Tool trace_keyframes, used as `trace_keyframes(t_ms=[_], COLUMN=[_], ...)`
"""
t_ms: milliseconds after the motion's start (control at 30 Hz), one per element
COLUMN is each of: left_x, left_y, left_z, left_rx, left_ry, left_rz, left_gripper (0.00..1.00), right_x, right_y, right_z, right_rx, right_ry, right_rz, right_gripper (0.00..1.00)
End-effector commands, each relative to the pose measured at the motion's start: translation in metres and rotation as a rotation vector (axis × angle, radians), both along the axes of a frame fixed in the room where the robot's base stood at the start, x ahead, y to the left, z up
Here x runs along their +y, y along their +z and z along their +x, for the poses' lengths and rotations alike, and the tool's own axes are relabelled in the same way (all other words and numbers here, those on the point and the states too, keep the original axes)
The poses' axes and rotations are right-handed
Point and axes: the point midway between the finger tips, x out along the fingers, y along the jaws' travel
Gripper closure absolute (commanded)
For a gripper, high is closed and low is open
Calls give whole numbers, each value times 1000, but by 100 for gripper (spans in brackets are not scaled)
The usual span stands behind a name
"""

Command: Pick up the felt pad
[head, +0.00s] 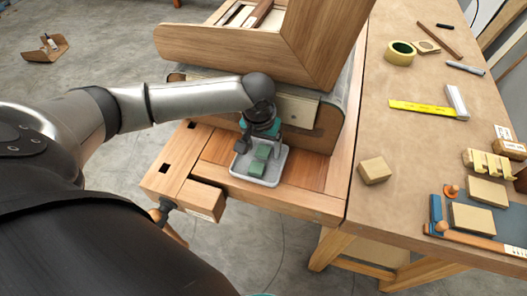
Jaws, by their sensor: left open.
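A small grey tray (273,179) sits on the wooden bench top near its front edge. Green pieces lie in it; the nearer one (257,168) looks like the felt pad, and another green piece (263,152) shows just behind it. My left gripper (261,143) points down over the back part of the tray, and its jaws are open. Its fingertips are partly hidden by the gripper body, and I cannot tell whether they touch the green pieces. My right gripper is not in view.
A vise (200,200) sticks out at front left.

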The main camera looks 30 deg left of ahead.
Motion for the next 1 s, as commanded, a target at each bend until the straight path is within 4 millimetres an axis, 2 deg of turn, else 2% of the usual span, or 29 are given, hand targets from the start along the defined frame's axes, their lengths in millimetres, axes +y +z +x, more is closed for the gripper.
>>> trace_keyframes(t_ms=[167,867,1000], left_x=[0,0,0], left_y=[1,1,1], left_z=[0,0,0], left_rx=[-1,-1,-1], left_ry=[0,0,0], left_rz=[0,0,0], left_gripper=[21,100,100], right_x=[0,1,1], right_y=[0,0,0], right_z=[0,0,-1], right_rx=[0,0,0], right_ry=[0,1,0], right_rz=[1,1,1], right_gripper=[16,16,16])
